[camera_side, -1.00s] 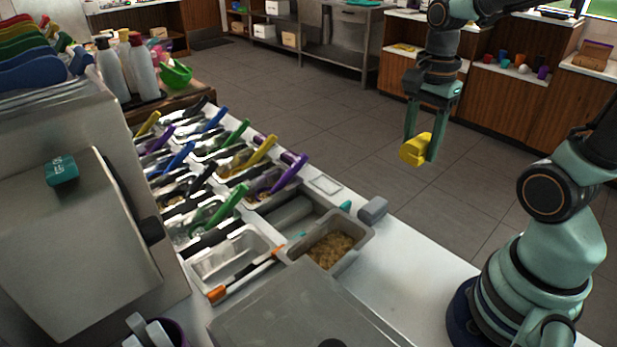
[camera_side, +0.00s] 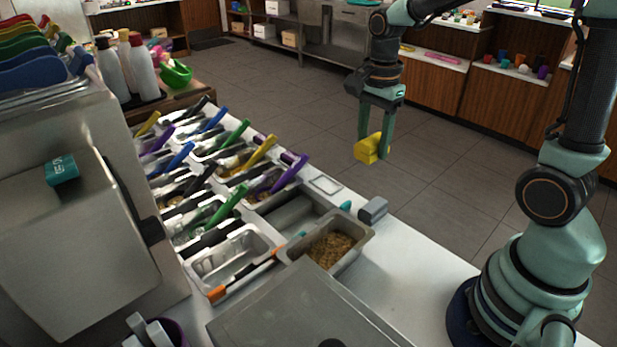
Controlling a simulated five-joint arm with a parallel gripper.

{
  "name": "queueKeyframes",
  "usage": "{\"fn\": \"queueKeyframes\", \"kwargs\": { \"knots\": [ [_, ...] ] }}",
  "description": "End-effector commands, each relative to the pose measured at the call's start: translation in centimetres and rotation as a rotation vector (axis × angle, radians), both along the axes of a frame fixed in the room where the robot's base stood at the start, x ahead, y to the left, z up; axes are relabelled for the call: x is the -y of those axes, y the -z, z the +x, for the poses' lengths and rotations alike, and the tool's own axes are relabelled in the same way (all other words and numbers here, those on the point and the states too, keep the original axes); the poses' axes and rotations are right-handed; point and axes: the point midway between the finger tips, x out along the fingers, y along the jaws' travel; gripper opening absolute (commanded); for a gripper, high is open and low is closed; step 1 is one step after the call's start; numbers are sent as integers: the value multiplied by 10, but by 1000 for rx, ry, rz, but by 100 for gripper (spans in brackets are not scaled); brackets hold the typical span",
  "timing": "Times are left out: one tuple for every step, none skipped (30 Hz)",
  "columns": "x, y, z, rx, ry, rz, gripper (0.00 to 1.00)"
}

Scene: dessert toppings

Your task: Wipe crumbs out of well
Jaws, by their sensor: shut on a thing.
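My gripper (camera_side: 376,130) hangs in the upper right middle, pointing down, shut on a yellow sponge-like piece (camera_side: 371,149). The piece is in the air, above and behind the right end of the topping counter, touching nothing else. A grey tub (camera_side: 357,256) at the counter's right end holds brown crumbs (camera_side: 331,248). Just behind it is a grey well (camera_side: 297,213) without a tool, its floor partly hidden. A clear-walled well (camera_side: 232,251) to the left looks empty; I cannot make out crumbs in it.
Several topping wells with coloured-handled scoops, such as a purple handle (camera_side: 290,174), fill the counter's left. An orange-tipped tool (camera_side: 243,277) lies across the front. A small grey block (camera_side: 373,209) stands beside the tub. The white counter (camera_side: 400,262) is clear to the right.

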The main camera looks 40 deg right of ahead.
Motion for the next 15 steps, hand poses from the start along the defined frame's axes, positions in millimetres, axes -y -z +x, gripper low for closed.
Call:
{"fn": "queueKeyframes", "kwargs": {
  "knots": [
    [-8, 9, 13, -7, -8, 1, 7],
    [-12, 13, 20, -6, -10, 0, 7],
    [-17, 19, 29, -6, -12, 0, 7],
    [-22, 24, 36, -6, -13, 0, 7],
    [-26, 29, 42, -6, -15, 0, 7],
    [-33, 36, 51, -7, -18, 0, 7],
    [-38, 42, 57, -6, -19, 0, 7],
    [-43, 48, 63, -5, -21, 0, 7],
    [-49, 55, 70, -6, -22, 0, 7],
    [-54, 61, 75, -5, -24, 0, 7],
    [-59, 66, 80, -5, -25, 0, 7],
    [-65, 73, 85, -5, -26, 0, 7],
    [-69, 78, 89, -4, -28, 0, 7],
    [-73, 82, 92, -3, -29, 0, 7],
    [-78, 88, 96, -3, -28, 0, 7]
  ]
}}
